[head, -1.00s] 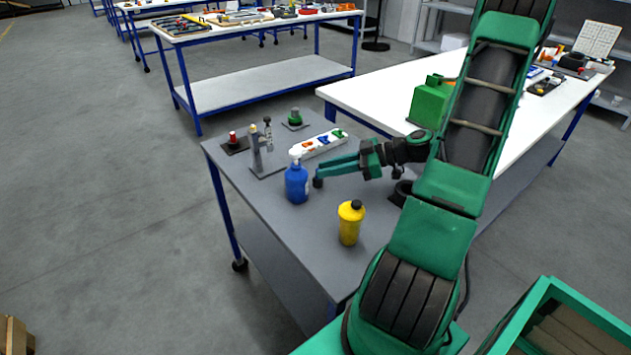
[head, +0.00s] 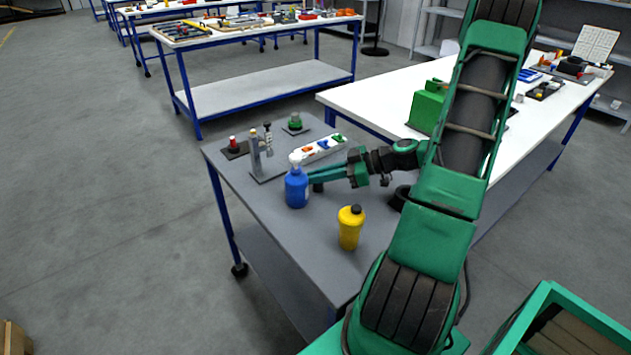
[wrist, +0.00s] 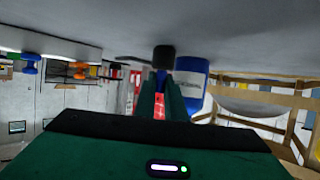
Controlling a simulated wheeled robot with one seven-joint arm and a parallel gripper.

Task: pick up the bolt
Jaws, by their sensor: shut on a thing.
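The bolt (head: 318,187) shows as a small dark piece on the grey table, just right of the blue bottle. My gripper (head: 313,174) reaches in from the right, with its green fingers close together and shut on the bolt. In the wrist view, the dark bolt (wrist: 163,54) sits at the tips of my gripper (wrist: 160,78). The fingers hide part of the bolt, and its shape is hard to make out.
The blue bottle (head: 297,188) stands very close to the fingertips; it also shows in the wrist view (wrist: 191,84). A yellow bottle (head: 350,228) stands nearer. A white tray of coloured parts (head: 322,148) and a grey stand (head: 256,160) lie behind. The table's (head: 290,240) front left is clear.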

